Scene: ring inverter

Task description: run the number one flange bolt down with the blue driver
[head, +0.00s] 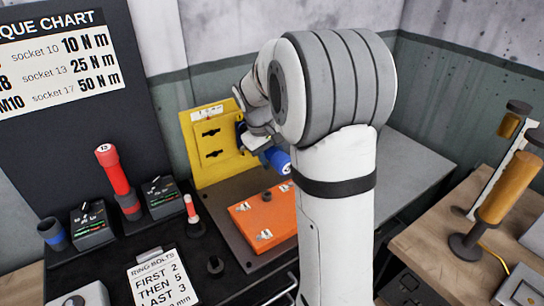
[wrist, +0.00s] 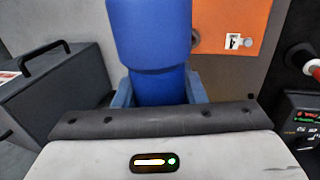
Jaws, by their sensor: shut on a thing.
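The blue driver (head: 278,160) is held in my gripper (head: 262,143), beside the yellow panel and above the back of the orange plate (head: 250,222). In the wrist view the driver (wrist: 150,35) stands between my blue fingers (wrist: 158,90), which are shut on it. Its far end is out of that frame. The orange plate (wrist: 232,15) shows at upper right, with a white tag and a small round bolt head (wrist: 249,43). In the head view the plate carries several white tags and a dark round part (head: 266,196). The tag numbers are too small to read, so I cannot tell which bolt is number one.
The yellow panel (head: 208,168) stands behind the plate. A ring-bolts card (head: 157,277) lies in front. The grey bench (head: 425,165) behind my arm looks clear.

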